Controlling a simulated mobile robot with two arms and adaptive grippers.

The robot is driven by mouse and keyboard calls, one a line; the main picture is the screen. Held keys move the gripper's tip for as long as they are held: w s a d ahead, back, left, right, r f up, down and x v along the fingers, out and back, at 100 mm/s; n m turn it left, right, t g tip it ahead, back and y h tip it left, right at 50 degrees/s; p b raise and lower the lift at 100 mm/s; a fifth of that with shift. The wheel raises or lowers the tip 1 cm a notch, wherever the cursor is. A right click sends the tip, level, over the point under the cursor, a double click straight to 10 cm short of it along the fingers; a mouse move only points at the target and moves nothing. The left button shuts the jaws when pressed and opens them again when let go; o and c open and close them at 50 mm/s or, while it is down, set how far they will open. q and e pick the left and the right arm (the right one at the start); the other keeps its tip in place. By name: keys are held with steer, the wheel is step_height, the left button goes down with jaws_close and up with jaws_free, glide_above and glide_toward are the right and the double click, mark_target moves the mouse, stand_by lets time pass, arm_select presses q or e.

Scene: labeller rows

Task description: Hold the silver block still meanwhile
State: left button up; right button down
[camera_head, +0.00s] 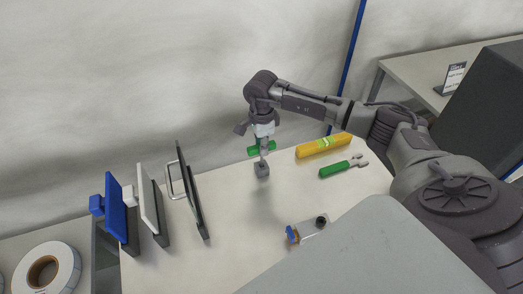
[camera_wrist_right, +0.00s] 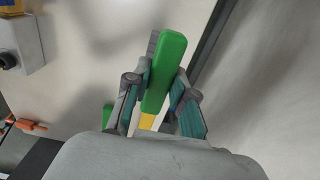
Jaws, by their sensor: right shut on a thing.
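My right gripper (camera_head: 264,146) points down over the white table, shut on a green bar (camera_wrist_right: 167,60) that lies between its fingers in the wrist view. The bar also sticks out beside the fingers in the head view (camera_head: 253,150). A small grey block (camera_head: 262,170), the only silver-like block I see, is just below the fingers; its grey end shows behind the bar in the wrist view (camera_wrist_right: 153,42). I cannot tell whether block and bar are joined, or whether the block touches the table. My left gripper is not in view.
On the white table (camera_head: 240,235) lie a yellow tube (camera_head: 323,146), a green-handled tool (camera_head: 335,170) and a small clear-and-blue item (camera_head: 308,230). Upright blue (camera_head: 116,208), white (camera_head: 149,199) and black (camera_head: 190,192) panels stand left. The table between is mostly clear.

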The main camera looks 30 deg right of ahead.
steer(key=shift+r, duration=0.1)
steer(key=shift+r+p, duration=1.55)
steer(key=shift+r, duration=1.4)
